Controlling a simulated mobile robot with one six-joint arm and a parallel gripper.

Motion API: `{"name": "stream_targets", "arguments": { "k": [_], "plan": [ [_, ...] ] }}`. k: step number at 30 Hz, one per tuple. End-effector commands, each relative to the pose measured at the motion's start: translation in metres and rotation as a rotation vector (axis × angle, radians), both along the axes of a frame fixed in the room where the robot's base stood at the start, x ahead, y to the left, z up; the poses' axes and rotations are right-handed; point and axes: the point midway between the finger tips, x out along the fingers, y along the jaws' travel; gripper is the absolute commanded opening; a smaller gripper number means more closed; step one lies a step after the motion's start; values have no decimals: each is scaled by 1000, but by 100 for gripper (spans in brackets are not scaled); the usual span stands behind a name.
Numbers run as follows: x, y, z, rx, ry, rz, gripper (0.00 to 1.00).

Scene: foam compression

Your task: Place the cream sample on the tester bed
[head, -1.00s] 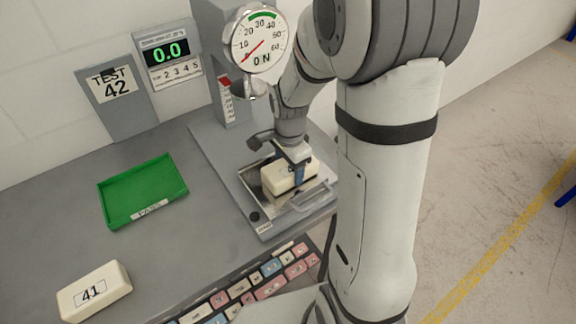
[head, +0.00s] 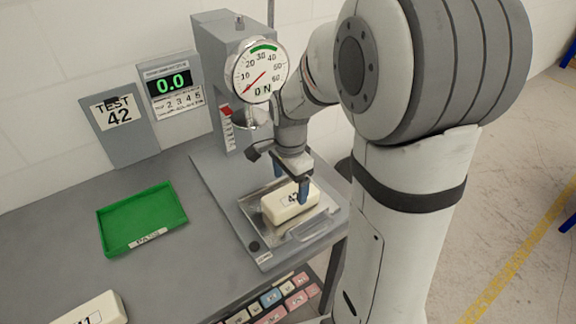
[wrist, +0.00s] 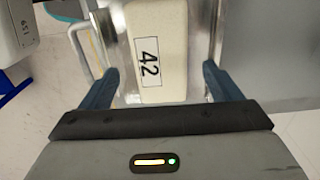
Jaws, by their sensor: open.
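The cream sample (head: 290,206), a rounded block with a label reading 42, lies flat on the metal tester bed (head: 257,238) under the press. In the wrist view the sample (wrist: 160,80) lies ahead of and between the fingers, with gaps on both sides. My gripper (head: 290,188) is open, and its blue fingers are above and around the sample's near part. In the wrist view my gripper (wrist: 160,85) shows both fingertips apart from the block.
The tester's dial (head: 259,71) reads near zero, and a display (head: 172,83) shows 0.0. A card reads TEST 42 (head: 117,110). A green PASS tray (head: 142,219) is empty at left. Another cream block (head: 98,309) lies front left. A keyboard (head: 270,300) is below.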

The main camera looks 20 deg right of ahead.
Motion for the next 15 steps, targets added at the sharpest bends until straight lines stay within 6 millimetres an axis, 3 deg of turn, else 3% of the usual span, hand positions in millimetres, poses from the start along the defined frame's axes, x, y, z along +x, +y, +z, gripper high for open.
{"name": "stream_targets", "arguments": {
  "k": [6, 15],
  "plan": [
    [0, 0, 44, 0, -3, -1, 84],
    [-10, -1, 72, -1, -17, 68, 84]
  ]
}}
